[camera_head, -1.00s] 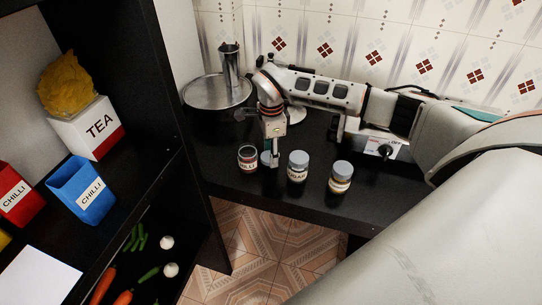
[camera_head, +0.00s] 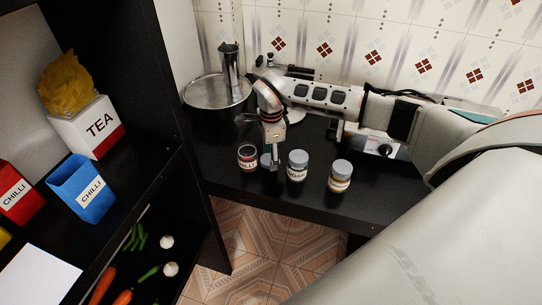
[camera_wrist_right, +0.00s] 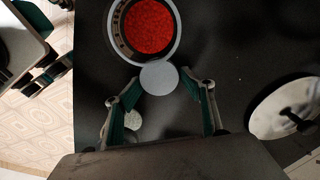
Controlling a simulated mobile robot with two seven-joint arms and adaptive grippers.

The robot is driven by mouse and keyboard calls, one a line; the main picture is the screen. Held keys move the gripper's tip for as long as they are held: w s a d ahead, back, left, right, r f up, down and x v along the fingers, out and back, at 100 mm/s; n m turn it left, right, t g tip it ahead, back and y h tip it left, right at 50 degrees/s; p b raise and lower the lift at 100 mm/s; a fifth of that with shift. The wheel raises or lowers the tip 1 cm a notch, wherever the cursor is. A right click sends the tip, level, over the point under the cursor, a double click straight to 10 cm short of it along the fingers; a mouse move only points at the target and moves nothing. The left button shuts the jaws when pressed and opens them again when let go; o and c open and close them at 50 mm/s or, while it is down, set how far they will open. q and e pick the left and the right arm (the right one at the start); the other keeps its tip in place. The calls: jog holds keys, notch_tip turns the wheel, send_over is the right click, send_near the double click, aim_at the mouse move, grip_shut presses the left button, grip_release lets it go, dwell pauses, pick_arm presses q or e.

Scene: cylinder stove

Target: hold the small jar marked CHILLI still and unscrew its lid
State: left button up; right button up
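The small jar marked CHILLI (camera_head: 247,159) stands upright on the black counter without a lid on it; its red contents (camera_wrist_right: 150,26) show in the right wrist view. My right gripper (camera_head: 271,165) is beside it, on its right. The lid (camera_head: 265,160) is partly hidden by a finger in the head view. My left gripper does not show in the head view; nothing is seen holding the jar.
A SUGAR jar (camera_head: 298,167) and another lidded jar (camera_head: 341,177) stand just right of my gripper. A metal pot (camera_head: 216,91) is behind left. A shelf with a TEA box (camera_head: 87,127) and a blue CHILLI box (camera_head: 82,187) stands at left. The counter's front edge is close.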

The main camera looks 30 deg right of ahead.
jog(key=shift+s+f, duration=0.2)
jog(key=shift+f, duration=0.4)
jog(key=shift+a, duration=0.1)
jog(key=shift+r, duration=0.15)
jog(key=shift+r, duration=0.2)
notch_tip(320, 180, up, 13)
jog(key=shift+w, duration=0.1)
